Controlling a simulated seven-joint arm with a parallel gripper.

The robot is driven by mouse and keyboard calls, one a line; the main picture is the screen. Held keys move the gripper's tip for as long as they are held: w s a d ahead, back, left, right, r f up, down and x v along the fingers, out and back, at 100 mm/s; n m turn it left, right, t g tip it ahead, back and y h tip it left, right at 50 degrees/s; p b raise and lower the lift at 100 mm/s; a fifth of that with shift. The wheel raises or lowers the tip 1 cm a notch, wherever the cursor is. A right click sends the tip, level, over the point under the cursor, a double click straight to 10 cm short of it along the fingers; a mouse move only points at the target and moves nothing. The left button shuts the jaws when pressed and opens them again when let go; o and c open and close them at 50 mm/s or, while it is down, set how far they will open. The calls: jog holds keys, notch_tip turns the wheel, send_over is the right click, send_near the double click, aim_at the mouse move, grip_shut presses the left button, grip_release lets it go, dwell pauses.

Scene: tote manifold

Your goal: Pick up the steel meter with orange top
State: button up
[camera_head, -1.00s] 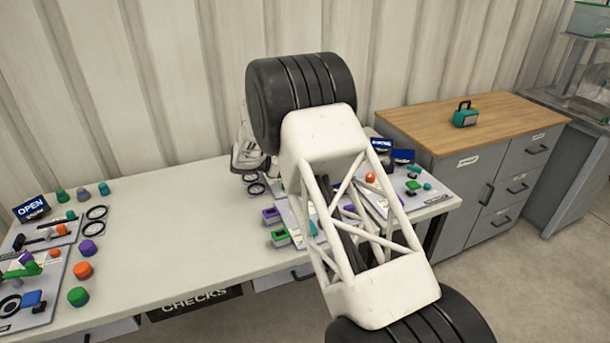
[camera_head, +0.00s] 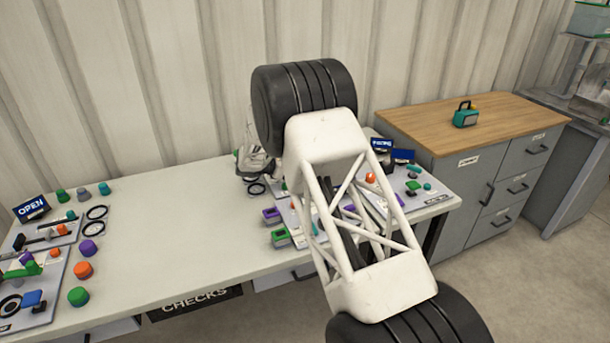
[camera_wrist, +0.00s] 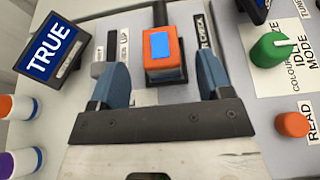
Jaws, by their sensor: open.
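The meter with the orange top (camera_wrist: 163,66) shows in the wrist view, with a blue screen on its top face and a grey-steel body below. It stands on a grey panel, between and a little beyond my gripper's fingers. My gripper (camera_wrist: 165,82) is open, with one blue finger to the left of the meter and one to the right. I see gaps on both sides and no contact. In the head view my own arm hides the meter and the gripper.
In the wrist view a blue TRUE sign (camera_wrist: 52,48) stands left. A green knob (camera_wrist: 275,50) and an orange button (camera_wrist: 292,124) are on the right. A purple-topped device (camera_head: 271,216) and a green-topped one (camera_head: 281,238) sit on the bench (camera_head: 200,260). The bench's middle is fairly clear.

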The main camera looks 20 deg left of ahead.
jog(key=shift+x, duration=2.6)
jog(key=shift+r, duration=0.15)
jog(key=c, duration=1.1)
jog(key=shift+c, duration=0.2)
jog(key=shift+r, duration=0.15)
